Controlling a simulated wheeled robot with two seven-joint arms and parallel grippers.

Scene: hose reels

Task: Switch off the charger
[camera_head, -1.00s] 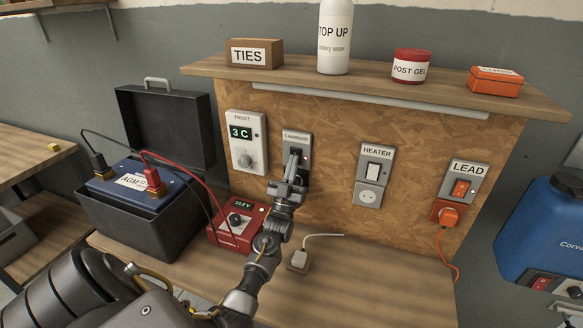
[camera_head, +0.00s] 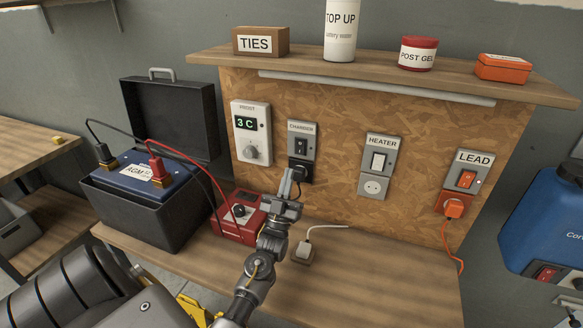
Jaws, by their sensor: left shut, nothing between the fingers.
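My right gripper is not in view.
A FROST dial unit (camera_head: 250,152), a HEATER switch (camera_head: 379,160) with an empty socket, and a LEAD switch (camera_head: 467,179) with an orange plug share the panel. A battery box (camera_head: 150,215) stands left. A loose beige plug (camera_head: 304,252) lies by my wrist.

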